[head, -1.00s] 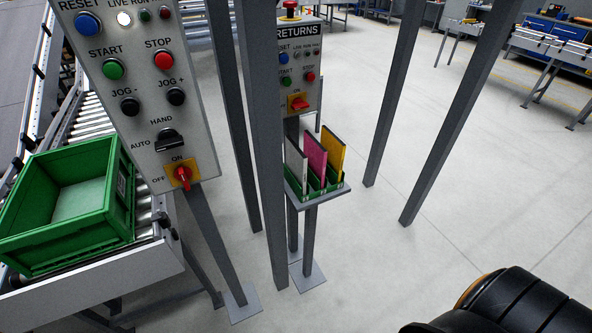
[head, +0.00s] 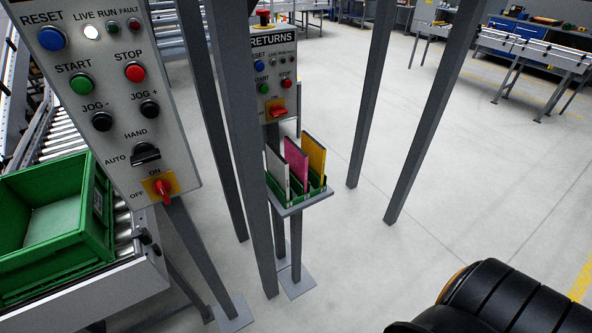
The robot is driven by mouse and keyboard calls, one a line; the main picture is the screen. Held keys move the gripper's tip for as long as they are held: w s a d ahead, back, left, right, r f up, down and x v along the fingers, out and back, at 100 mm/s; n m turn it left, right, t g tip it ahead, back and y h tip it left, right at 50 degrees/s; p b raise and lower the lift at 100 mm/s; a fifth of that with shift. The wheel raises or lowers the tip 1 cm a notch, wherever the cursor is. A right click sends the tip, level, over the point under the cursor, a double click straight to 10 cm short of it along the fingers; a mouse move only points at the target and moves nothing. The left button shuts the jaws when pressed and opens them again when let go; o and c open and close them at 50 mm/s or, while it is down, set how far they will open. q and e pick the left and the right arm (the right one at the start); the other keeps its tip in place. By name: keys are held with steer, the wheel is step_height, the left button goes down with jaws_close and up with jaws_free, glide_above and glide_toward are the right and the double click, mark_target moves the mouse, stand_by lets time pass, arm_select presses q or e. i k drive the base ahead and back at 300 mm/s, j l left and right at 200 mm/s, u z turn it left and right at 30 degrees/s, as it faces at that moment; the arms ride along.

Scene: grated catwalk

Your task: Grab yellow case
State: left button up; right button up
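The yellow case (head: 316,163) is thin and flat and stands upright in a green holder (head: 299,193) on a small grey shelf of the RETURNS post. It is the rightmost of three cases, beside a pink case (head: 296,160) and a white case (head: 277,170). Its lower edge is hidden in the holder. Neither of my grippers shows in the head view. A black part of mine is at the lower right, well apart from the case.
A large control panel (head: 112,118) on a post stands at the left, beside a roller conveyor with a green crate (head: 105,215). Grey posts (head: 245,150) (head: 430,120) stand left and right of the shelf. The floor (head: 385,255) in front and right is clear.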

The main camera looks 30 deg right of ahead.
mark_target(316, 153)
steer(key=i+l, duration=0.1)
steer(key=l, duration=0.3)
steer(key=i+l, duration=0.1)
steer(key=l, duration=0.3)
steer(key=i+l, duration=0.1)
steer(key=l, duration=0.3)
steer(key=i+l, duration=0.15)
steer(key=l, duration=0.25)
steer(key=k+z, duration=0.05)
